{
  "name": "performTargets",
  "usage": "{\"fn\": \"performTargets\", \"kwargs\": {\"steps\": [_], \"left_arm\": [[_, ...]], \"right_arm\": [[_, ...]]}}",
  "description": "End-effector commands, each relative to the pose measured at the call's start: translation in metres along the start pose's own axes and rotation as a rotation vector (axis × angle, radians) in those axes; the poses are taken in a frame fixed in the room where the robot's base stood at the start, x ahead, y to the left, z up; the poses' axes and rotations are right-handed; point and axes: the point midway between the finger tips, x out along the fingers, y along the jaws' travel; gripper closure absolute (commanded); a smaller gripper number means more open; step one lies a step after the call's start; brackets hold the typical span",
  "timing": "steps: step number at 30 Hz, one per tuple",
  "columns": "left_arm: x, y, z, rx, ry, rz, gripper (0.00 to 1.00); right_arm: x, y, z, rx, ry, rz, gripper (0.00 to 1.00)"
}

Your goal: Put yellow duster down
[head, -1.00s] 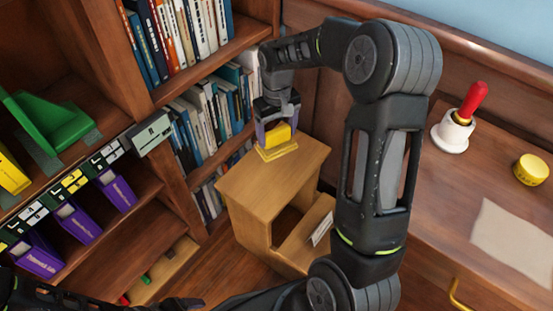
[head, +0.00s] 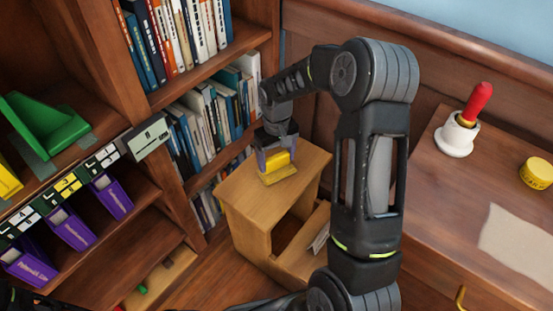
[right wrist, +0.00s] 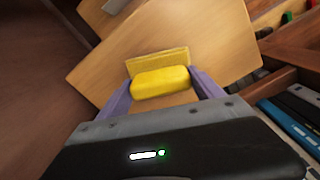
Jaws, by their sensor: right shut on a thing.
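The yellow duster (head: 277,161) has a bright block on a flatter, duller yellow base. It is over the top of a wooden step stool (head: 240,190), near the back; whether its base touches the wood I cannot tell for sure. My right gripper (head: 273,158) points down and is shut on the duster, with purple fingers on either side of it. In the right wrist view the duster's block (right wrist: 160,82) sits between both fingers, with its base showing beyond. My left gripper is not in view.
A bookcase (head: 195,200) with books and purple file boxes (head: 70,228) stands left of the stool. A wooden desk (head: 450,190) at the right bears a white holder with a red handle (head: 460,130) and a yellow round tin (head: 537,173). The stool's top is otherwise clear.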

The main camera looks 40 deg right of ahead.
Motion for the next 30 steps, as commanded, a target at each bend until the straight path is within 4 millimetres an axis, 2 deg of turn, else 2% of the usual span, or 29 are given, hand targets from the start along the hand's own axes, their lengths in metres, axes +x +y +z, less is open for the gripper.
{"fn": "performTargets", "kwargs": {"steps": [10,11,18,26,30], "left_arm": [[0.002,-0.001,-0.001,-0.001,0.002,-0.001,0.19],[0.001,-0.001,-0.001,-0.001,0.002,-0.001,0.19],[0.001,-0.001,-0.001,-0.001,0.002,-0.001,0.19],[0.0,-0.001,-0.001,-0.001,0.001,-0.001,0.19],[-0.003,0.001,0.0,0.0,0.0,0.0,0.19]], "right_arm": [[0.004,0.0,0.0,0.0,0.0,0.0,0.74],[0.002,0.0,0.0,0.0,0.0,0.0,0.22],[0.002,0.0,0.0,0.0,0.0,0.0,0.02],[0.001,0.0,0.0,0.001,0.0,0.0,0.02],[-0.007,0.0,0.0,0.001,0.002,0.0,0.02]]}}
